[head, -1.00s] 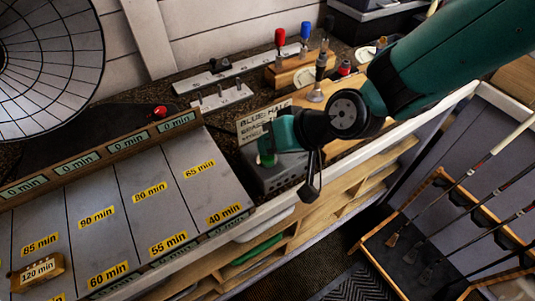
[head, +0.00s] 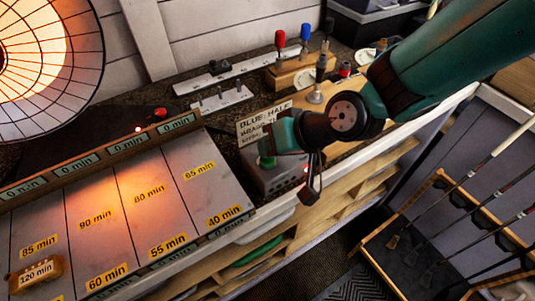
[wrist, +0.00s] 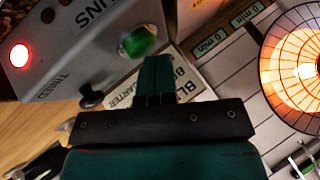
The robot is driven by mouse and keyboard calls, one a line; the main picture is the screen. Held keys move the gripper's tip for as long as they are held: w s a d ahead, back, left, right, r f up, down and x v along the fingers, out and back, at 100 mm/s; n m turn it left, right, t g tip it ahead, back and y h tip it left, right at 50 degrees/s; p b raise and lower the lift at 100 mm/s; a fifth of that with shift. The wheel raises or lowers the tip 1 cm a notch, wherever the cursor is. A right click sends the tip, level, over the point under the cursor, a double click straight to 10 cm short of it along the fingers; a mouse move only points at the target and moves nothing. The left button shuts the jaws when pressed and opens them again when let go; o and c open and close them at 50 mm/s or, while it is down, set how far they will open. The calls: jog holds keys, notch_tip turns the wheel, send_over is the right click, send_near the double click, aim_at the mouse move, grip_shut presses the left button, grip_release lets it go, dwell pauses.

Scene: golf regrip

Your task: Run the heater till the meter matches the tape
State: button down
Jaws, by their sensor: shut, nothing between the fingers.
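The heater (head: 50,60) at the top left glows orange and also shows lit in the wrist view (wrist: 300,70). Several small green meters (head: 178,123) along the panel's back rail read 0 min. Yellow tape labels (head: 97,219) with different minutes lie on the grey panel (head: 140,235). My gripper (head: 268,146) is shut and empty, its tips at the green button (wrist: 138,42) on the grey control box (wrist: 70,50). Contact with the button cannot be told. A red lamp (wrist: 19,55) on the box is lit. A black knob (wrist: 92,97) sits near the TIMED lettering.
A tan block marked 120 min (head: 36,272) sits on the panel's lower left. A card (head: 262,122) stands behind the box. Red and blue-handled tools (head: 305,32) stand in a wooden rack. A club rack (head: 405,235) is on the floor at right.

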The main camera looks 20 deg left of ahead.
jog(key=shift+r+p, duration=0.35)
jog(key=shift+r, duration=0.3)
jog(key=shift+r, duration=0.1)
notch_tip(320, 180, up, 5)
jog(key=p, duration=0.3)
jog(key=shift+p, duration=0.35)
jog(key=d+r+h, duration=0.2)
jog(key=d+r, duration=0.6)
jog(key=d, duration=0.3)
jog(key=s+d+r+h, duration=0.1)
jog(key=s+d+r, duration=0.1)
jog(key=s+d, duration=0.3)
jog(key=s+d+r+m+h+b, duration=0.1)
jog(key=s+d, duration=0.4)
jog(key=d, duration=0.5)
jog(key=shift+s+r+g+h, duration=0.2)
jog(key=shift+r+g+h, duration=0.25)
jog(key=shift+r, duration=0.3)
jog(key=shift+a, duration=0.1)
dwell(2.9)
